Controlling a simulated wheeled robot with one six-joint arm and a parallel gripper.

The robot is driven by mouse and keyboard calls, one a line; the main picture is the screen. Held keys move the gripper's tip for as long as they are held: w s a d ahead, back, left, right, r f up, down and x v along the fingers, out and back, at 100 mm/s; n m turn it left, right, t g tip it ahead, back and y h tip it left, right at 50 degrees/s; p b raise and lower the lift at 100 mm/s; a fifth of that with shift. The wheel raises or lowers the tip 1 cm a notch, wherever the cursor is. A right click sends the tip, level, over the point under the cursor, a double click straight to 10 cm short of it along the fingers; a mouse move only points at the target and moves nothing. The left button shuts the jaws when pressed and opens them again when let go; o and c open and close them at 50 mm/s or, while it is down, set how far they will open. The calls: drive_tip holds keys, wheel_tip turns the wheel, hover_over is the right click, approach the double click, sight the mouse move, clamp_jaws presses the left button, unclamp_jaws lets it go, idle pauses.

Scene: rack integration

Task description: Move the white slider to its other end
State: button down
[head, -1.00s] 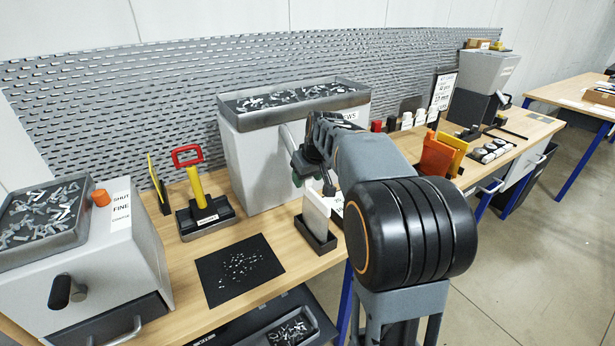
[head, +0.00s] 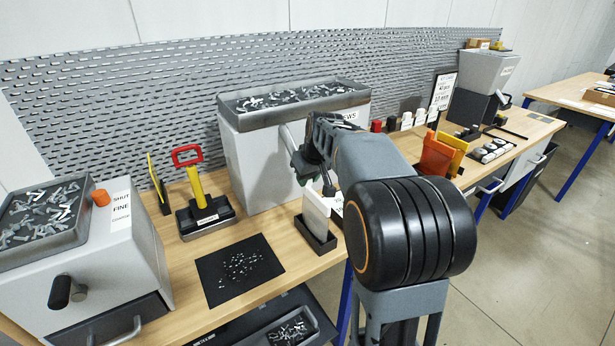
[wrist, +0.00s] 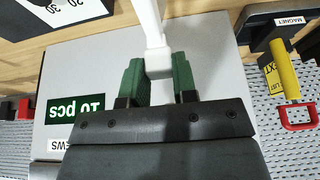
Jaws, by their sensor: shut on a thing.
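In the wrist view, the white slider (wrist: 158,62) is a white bar with a block-like end. My gripper (wrist: 159,80) has its green fingers on both sides of this end, shut on it. In the head view, my gripper (head: 303,170) is at the front of the large grey screws box (head: 262,168). A short pale bar (head: 289,137) shows beside it there, partly hidden by my arm. The slider's track and ends cannot be made out.
A white upright piece in a black holder (head: 317,240) stands just below my gripper. A grey box with a knob (head: 75,265) stands farther left.

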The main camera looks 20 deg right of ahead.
drive_tip(key=shift+w, duration=0.4)
drive_tip(key=c, duration=0.9)
unclamp_jaws()
drive_tip(key=v, duration=1.4)
drive_tip(key=shift+a+f, duration=0.1)
drive_tip(key=shift+m+g+h, duration=0.3)
drive_tip(key=shift+m+g, duration=0.1)
drive_tip(key=shift+m, duration=0.1)
drive_tip(key=s+a+f, duration=0.3)
drive_tip(key=s+f, duration=0.2)
drive_tip(key=f, duration=0.1)
drive_tip(key=s+a+f, duration=0.4)
drive_tip(key=s+f, duration=0.2)
drive_tip(key=s+a+f, duration=0.4)
drive_tip(key=s+f, duration=0.2)
drive_tip(key=shift+s+a+f, duration=0.15)
drive_tip(key=shift+s+f, duration=0.1)
drive_tip(key=shift+f, duration=0.15)
